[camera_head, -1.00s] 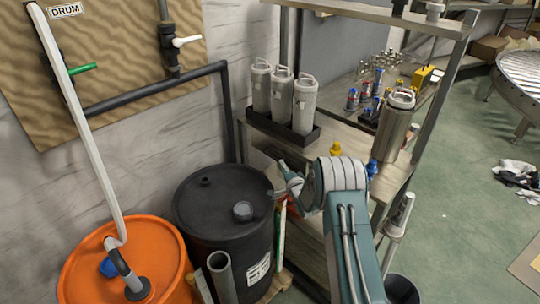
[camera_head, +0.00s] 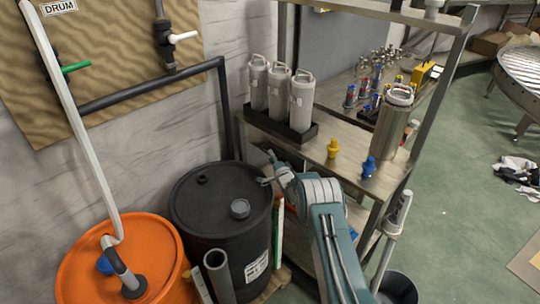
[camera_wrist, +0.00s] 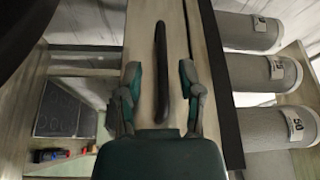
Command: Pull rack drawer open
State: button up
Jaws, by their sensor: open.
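The rack drawer front (camera_wrist: 176,20) is a pale wooden panel running up the middle of the wrist view, with a long black bar handle (camera_wrist: 161,70) on it. My gripper (camera_wrist: 159,78) is open, with one finger on each side of the handle. Gaps show between the fingers and the bar, and I cannot tell how deep the fingertips reach. In the head view my gripper (camera_head: 268,168) is below the rack's shelf, beside the black drum. My arm and the shelf hide most of the drawer there.
A black drum (camera_head: 215,230) and an orange drum (camera_head: 125,270) stand left of my arm. Grey canisters (camera_head: 302,100), a yellow fitting (camera_head: 333,148) and a blue fitting (camera_head: 369,167) stand on the shelf above. Open floor (camera_head: 455,200) lies right of the rack.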

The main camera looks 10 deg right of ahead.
jog(key=shift+a+x, duration=0.2)
jog(key=shift+x, duration=0.8)
jog(key=shift+d, duration=0.1)
grip_shut()
jog(key=shift+s, duration=0.1)
jog(key=s+a, duration=0.3)
jog(key=a, duration=0.2)
jog(key=s+a, duration=0.4)
jog(key=a, duration=0.1)
jog(key=s+a, duration=0.4)
jog(key=a, duration=0.1)
jog(key=shift+s+a+f, duration=0.15)
jog(key=shift+a+f, duration=0.1)
